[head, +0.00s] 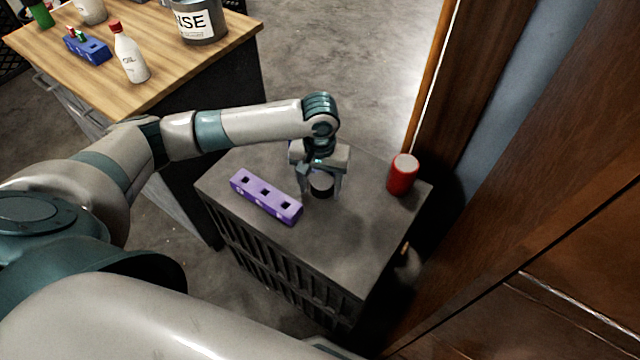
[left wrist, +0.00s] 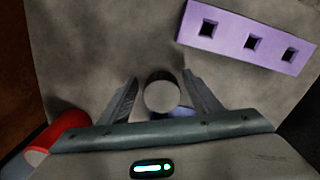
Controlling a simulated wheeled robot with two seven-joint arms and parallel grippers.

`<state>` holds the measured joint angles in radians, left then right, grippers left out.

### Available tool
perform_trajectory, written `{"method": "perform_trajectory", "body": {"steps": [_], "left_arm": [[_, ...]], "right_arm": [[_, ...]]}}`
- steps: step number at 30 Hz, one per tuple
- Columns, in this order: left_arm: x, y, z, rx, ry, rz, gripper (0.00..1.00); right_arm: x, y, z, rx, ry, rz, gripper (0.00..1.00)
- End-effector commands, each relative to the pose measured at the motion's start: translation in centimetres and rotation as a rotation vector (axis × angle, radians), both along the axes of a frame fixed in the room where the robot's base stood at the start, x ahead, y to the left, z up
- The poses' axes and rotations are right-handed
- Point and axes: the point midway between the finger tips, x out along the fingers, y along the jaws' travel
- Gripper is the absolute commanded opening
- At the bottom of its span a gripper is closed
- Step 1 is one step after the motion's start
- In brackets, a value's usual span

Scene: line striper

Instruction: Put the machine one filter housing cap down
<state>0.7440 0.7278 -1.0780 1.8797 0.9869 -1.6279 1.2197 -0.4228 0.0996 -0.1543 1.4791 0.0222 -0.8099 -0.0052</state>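The filter housing cap, as I take it, is a small round piece (head: 321,186) with a grey top and dark side. It appears to stand on the top of the dark grey cabinet (head: 360,235). My left gripper (head: 322,190) is over it, pointing down, one finger on each side. In the left wrist view the cap (left wrist: 162,95) sits between the fingertips, with a narrow gap on both sides. The left gripper is open. The cap's underside is hidden. My right gripper is not in view.
A purple block with three square holes (head: 266,197) lies left of the gripper. A red can (head: 402,174) stands at the cabinet's right edge. The cabinet's front top is clear. A wooden-topped bench (head: 190,65) with a bottle (head: 130,55), blue rack (head: 88,48) and bucket (head: 200,20) is behind left.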

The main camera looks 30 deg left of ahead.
Motion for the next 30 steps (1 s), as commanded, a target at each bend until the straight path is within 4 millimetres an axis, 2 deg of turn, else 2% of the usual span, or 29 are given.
{"method": "perform_trajectory", "body": {"steps": [14,20,30], "left_arm": [[0.0,0.0,0.2,0.0,0.0,0.0,0.63],[0.1,0.0,2.4,0.0,-0.003,0.0,0.63],[0.1,0.0,8.4,-0.001,-0.002,0.0,0.63]], "right_arm": [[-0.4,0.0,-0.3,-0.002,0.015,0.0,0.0],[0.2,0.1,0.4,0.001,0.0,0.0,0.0],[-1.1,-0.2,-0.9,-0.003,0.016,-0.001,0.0]]}}
